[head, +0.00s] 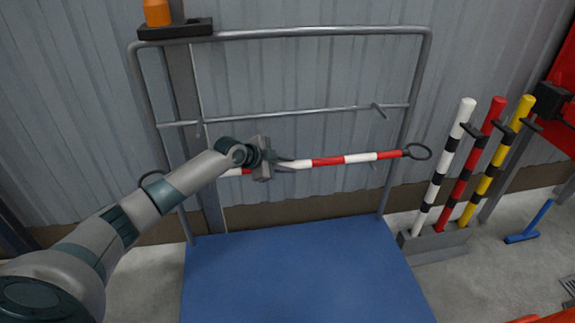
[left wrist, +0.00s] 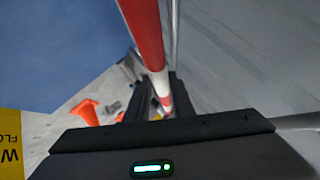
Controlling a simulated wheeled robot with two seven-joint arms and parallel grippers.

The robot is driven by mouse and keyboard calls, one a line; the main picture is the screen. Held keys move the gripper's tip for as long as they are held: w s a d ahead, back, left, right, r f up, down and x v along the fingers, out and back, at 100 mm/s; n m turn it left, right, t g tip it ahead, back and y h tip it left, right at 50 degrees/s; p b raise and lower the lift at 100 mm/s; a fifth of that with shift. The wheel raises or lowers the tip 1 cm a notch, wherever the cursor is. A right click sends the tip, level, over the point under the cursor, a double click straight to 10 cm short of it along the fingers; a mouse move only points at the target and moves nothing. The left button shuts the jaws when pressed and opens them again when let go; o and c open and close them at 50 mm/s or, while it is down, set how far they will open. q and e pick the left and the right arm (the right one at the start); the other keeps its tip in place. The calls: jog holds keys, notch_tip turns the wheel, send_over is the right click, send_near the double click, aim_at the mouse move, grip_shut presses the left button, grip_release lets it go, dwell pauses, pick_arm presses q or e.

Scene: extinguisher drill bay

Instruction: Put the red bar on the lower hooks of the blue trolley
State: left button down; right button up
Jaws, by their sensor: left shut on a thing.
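The red-and-white striped bar (head: 327,161) is held roughly level in front of the grey tube frame of the blue trolley (head: 300,270). It has a dark ring at each end. My left gripper (head: 291,164) is shut on the bar near its middle. In the left wrist view the bar (left wrist: 145,30) runs away from the camera between the dark fingers. One hook (head: 379,111) shows on the right of the frame's middle rail, above the bar. The lower hooks are hard to make out behind the bar; I cannot tell whether it touches them. My right gripper is not in view.
Striped white, red and yellow posts (head: 482,165) stand in a grey base right of the trolley. An orange item (head: 157,12) sits on a dark shelf at upper left. An orange cone (left wrist: 86,111) shows in the left wrist view. The blue deck is clear.

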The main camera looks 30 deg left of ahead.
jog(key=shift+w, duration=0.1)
pick_arm(q)
jog(key=c, duration=1.5)
grip_release()
jog(key=shift+f, duration=0.1)
jog(key=shift+c, duration=0.2)
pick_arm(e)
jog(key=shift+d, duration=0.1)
pick_arm(q)
jog(key=shift+s+a+r, duration=0.1)
jog(key=shift+r, duration=0.15)
jog(key=p+v, duration=0.1)
jog(key=v, duration=1)
jog(key=shift+s+r, duration=0.2)
jog(key=shift+s, duration=0.1)
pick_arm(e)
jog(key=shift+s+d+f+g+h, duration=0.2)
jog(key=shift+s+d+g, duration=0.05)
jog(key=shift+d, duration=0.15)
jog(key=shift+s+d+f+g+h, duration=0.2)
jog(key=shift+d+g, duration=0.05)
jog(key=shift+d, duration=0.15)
pick_arm(q)
jog(key=shift+a, duration=0.1)
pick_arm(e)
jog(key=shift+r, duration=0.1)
